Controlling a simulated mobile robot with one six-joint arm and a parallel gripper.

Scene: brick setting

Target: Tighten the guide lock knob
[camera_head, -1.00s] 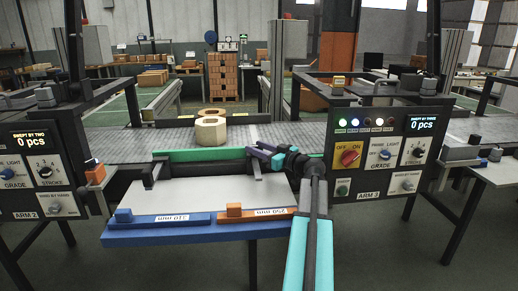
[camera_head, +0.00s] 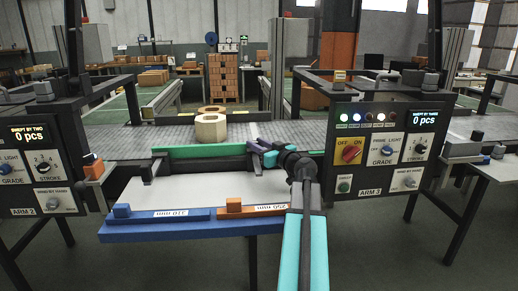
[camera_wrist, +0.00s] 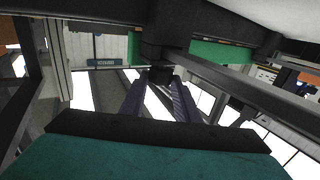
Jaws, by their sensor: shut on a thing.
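My gripper (camera_head: 259,154) is at the right end of the green-faced guide rail (camera_head: 200,151), with its purple fingers pointing left. In the wrist view my gripper (camera_wrist: 160,84) has its two fingers closed on a small dark knob (camera_wrist: 160,74) under a black bracket. I take this to be the guide lock knob. In the head view the fingers and wrist hide the knob. How tight it is cannot be seen.
A hexagonal tan block (camera_head: 211,127) stands on the grey conveyor behind the guide. The ARM 3 control panel (camera_head: 378,150) is close on the right. A blue bar (camera_head: 170,229) and an orange block (camera_head: 235,206) edge the pale tray in front.

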